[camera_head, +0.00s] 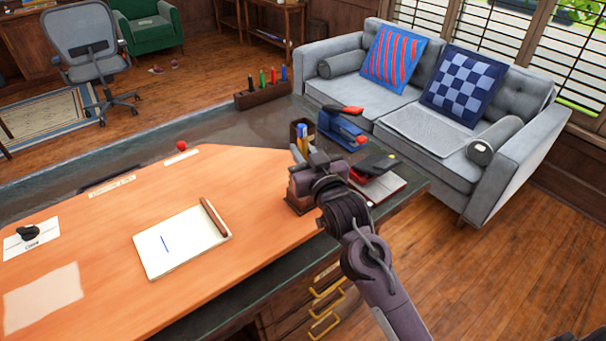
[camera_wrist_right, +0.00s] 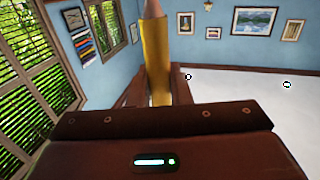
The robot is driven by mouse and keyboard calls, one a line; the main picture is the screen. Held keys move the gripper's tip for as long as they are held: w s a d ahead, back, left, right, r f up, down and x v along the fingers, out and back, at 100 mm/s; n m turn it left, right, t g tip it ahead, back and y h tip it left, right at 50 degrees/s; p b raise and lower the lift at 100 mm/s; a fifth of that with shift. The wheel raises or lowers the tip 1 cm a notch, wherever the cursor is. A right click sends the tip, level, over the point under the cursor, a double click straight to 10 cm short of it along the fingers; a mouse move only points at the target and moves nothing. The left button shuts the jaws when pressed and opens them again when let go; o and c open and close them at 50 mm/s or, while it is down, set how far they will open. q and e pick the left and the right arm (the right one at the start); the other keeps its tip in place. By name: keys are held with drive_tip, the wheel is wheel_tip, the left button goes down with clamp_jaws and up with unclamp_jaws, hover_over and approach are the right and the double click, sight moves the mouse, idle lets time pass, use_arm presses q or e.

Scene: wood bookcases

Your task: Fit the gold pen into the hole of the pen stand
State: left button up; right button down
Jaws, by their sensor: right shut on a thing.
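The gold pen (camera_wrist_right: 156,60) is upright in the right wrist view, held between the fingers of my right gripper (camera_wrist_right: 148,98). Its tapered brown end points up and its lower end is hidden by the gripper. In the head view my right gripper (camera_head: 299,157) is over the desk's right part, its arm coming from the lower right. The pen is hard to tell there from the things behind it. A long dark wooden pen stand (camera_head: 263,93) is at the desk's far edge, with several coloured pens upright in it. My left gripper is not in view.
A small cup (camera_head: 302,125) with blue and yellow items stands just behind my gripper. A notepad (camera_head: 182,240) with a brown pen lies left. The orange desk mat (camera_head: 110,225) is mostly clear.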

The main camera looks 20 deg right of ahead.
wheel_tip(320, 180, down, 6)
drive_tip(key=shift+f, duration=0.3)
drive_tip(key=shift+f, duration=0.15)
drive_tip(key=c, duration=1.3)
unclamp_jaws()
drive_tip(key=shift+c, duration=0.2)
